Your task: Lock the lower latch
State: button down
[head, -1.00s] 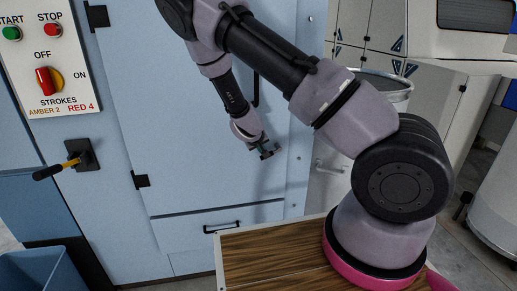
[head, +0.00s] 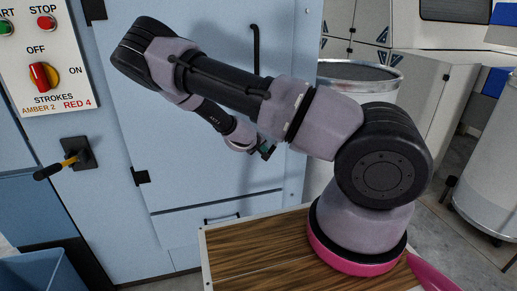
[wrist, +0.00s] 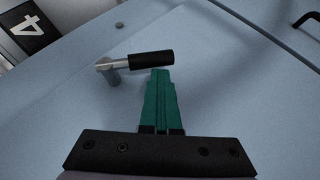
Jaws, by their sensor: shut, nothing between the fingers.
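A latch (wrist: 150,58) with a black grip and a short metal lever is on the pale blue panel in the wrist view. Its grip lies almost level, pointing right from a metal pivot post. Whether this is the lower latch the view alone does not tell. My gripper (wrist: 160,75) has its green fingers shut and empty, their tips just beside the grip's underside in the picture; I cannot tell if they touch. In the head view my gripper (head: 268,152) is low in front of the blue cabinet door (head: 170,140), and I cannot make out the latch there.
A black vertical handle (head: 256,45) is on the door, and a drawer handle (head: 222,218) is below. A control panel (head: 45,60) and a black-gripped lever (head: 65,160) are at left. A metal drum (head: 358,75) stands behind my arm.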

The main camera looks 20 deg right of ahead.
jog(key=shift+d+f+n+h, duration=0.15)
jog(key=shift+d+f+h, duration=0.2)
jog(key=shift+f, duration=0.35)
jog(key=shift+d+f+n+h, duration=0.15)
jog(key=shift+d+f+h, duration=0.15)
jog(key=shift+f, duration=0.35)
jog(key=shift+d+f, duration=0.45)
jog(key=shift+d, duration=0.2)
jog(key=shift+d+f, duration=0.1)
